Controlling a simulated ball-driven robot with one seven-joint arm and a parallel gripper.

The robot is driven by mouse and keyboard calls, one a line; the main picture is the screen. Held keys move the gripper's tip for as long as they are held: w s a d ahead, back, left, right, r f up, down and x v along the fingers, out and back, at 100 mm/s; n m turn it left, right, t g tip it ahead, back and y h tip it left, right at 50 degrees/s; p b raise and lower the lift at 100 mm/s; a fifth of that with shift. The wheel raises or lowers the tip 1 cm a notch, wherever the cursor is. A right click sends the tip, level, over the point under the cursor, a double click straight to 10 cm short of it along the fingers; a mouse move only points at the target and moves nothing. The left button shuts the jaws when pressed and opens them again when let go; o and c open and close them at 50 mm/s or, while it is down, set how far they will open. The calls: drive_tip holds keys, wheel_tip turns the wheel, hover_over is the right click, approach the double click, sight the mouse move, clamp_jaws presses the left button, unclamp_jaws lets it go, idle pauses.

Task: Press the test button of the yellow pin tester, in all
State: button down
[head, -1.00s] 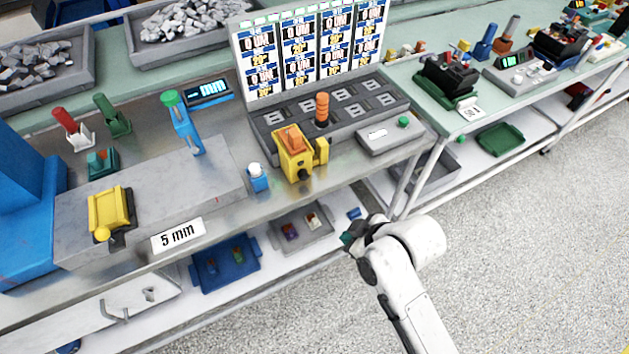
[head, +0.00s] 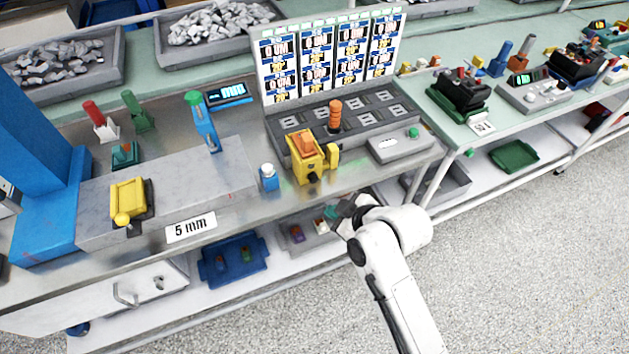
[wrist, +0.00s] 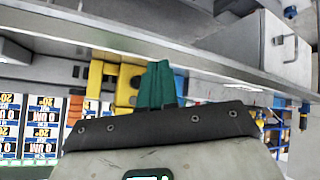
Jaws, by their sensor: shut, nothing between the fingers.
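A yellow tester (head: 308,160) with an orange top piece (head: 304,141) stands at the bench's front edge, before the grey socket block. A dark round part is low on its front; I cannot tell which part is the test button. A second yellow unit (head: 127,195) with a round yellow knob lies on the grey slab at left. My gripper (head: 331,212), with green fingers, is shut and empty. It is in front of and below the bench edge, apart from the tester. In the wrist view, the green fingers (wrist: 157,84) overlap yellow parts (wrist: 128,84) behind them.
The bench's metal front edge (wrist: 150,50) crosses the wrist view. A blue post with a white top (head: 269,178) stands left of the tester, and a grey box with a green button (head: 405,144) at right. A lower shelf holds a blue tray (head: 232,262). Floor at right is clear.

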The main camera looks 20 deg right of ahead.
drive_tip(key=shift+w+b, duration=0.8)
drive_tip(key=shift+w, duration=2.45)
drive_tip(key=shift+w, duration=0.1)
drive_tip(key=shift+w, duration=0.3)
drive_tip(key=shift+w, duration=0.55)
drive_tip(key=shift+r, duration=0.1)
idle(0.5)
drive_tip(key=shift+s+p, duration=0.6)
drive_tip(key=shift+s, duration=0.4)
drive_tip(key=s+p, duration=0.2)
drive_tip(key=s, duration=0.3)
